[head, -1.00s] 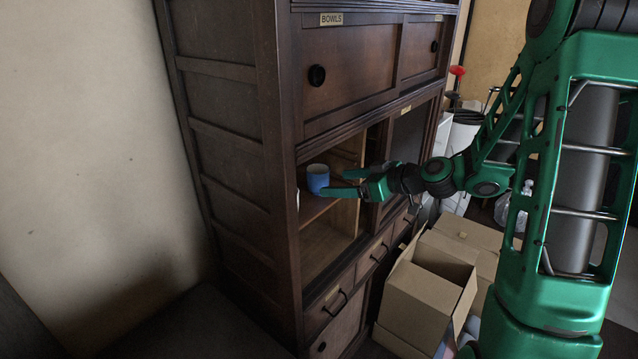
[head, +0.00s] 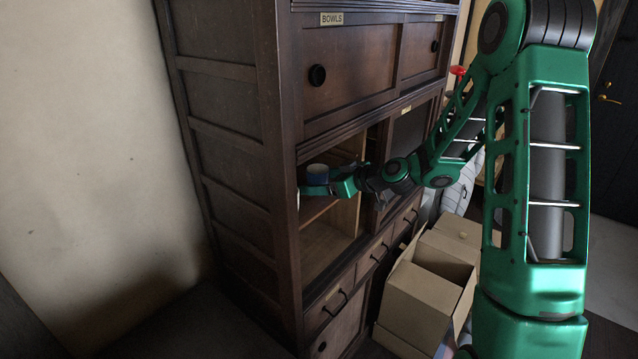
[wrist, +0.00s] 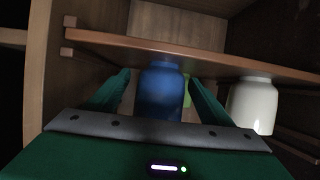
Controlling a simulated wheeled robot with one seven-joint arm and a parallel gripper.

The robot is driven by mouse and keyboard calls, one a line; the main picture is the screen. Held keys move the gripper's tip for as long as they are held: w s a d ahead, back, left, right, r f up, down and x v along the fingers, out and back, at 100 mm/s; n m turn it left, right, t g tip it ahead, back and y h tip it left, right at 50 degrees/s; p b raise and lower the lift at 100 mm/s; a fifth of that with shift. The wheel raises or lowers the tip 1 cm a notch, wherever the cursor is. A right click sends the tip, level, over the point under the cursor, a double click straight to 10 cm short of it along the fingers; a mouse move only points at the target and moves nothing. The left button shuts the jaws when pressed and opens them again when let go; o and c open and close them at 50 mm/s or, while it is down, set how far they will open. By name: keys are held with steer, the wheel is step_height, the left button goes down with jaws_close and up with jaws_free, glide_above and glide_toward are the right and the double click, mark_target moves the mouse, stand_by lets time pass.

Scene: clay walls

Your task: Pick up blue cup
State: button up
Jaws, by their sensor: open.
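The blue cup (head: 317,173) stands on a shelf inside the dark wooden cabinet. In the head view my gripper covers its lower part. In the wrist view the blue cup (wrist: 160,92) sits between the two green fingers of my gripper (wrist: 158,88). My gripper, also in the head view (head: 318,190), is open, with one finger on each side of the cup. I cannot tell whether either finger touches it.
A white jar (wrist: 252,105) stands just right of the right finger in the wrist view. A shelf board (wrist: 205,57) runs close above the cup. An open cardboard box (head: 428,298) lies on the floor before the cabinet (head: 225,130).

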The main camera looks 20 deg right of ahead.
steer(key=c, duration=1.2)
steer(key=shift+r, duration=0.15)
